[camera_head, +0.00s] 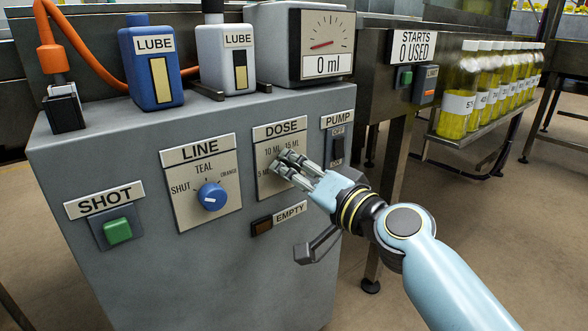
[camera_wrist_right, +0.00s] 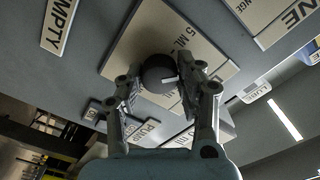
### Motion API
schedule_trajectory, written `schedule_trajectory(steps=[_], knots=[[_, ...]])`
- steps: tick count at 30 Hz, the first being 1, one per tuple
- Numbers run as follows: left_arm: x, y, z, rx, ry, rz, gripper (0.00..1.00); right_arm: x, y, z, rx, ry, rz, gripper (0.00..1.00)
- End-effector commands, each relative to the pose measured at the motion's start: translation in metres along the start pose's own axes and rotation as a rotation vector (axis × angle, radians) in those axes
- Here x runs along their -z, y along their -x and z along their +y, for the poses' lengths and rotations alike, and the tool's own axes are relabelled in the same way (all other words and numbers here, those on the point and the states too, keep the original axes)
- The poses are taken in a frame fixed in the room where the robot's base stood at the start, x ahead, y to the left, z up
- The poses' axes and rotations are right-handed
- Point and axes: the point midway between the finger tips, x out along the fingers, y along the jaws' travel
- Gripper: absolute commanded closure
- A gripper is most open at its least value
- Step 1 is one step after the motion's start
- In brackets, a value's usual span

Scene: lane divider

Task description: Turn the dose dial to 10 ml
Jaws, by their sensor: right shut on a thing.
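The dose panel (camera_head: 268,187) is a beige plate on the front of the grey machine, under the label DOSE, with 5, 10 and 15 ML marks. My right gripper (camera_head: 282,166) is at this panel and covers its dial in the head view. In the right wrist view the dark round dose dial (camera_wrist_right: 156,74) sits between the two fingers of my right gripper (camera_wrist_right: 157,86), which is shut on it. A short white pointer mark shows on the dial beside one finger; I cannot tell which mark it points to. My left gripper is out of view.
The blue line dial (camera_head: 212,197) and green shot button (camera_head: 117,230) are left of the dose panel. The pump switch (camera_head: 338,149) is close on the right, the empty lamp (camera_head: 262,226) below. The meter (camera_head: 322,65) reads 0 ml. Bottles (camera_head: 461,103) stand on a rack at right.

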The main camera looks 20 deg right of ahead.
Motion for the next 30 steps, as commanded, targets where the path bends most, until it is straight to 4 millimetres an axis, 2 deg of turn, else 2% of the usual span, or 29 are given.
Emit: schedule_trajectory(steps=[13, 30], knots=[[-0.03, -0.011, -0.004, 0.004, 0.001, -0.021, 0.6, 0.0, 0.0, 0.0, -0.001, -0.288, 0.0, 0.96], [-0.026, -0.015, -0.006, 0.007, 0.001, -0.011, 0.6, -0.001, 0.0, 0.002, -0.002, -0.361, -0.001, 0.96]])
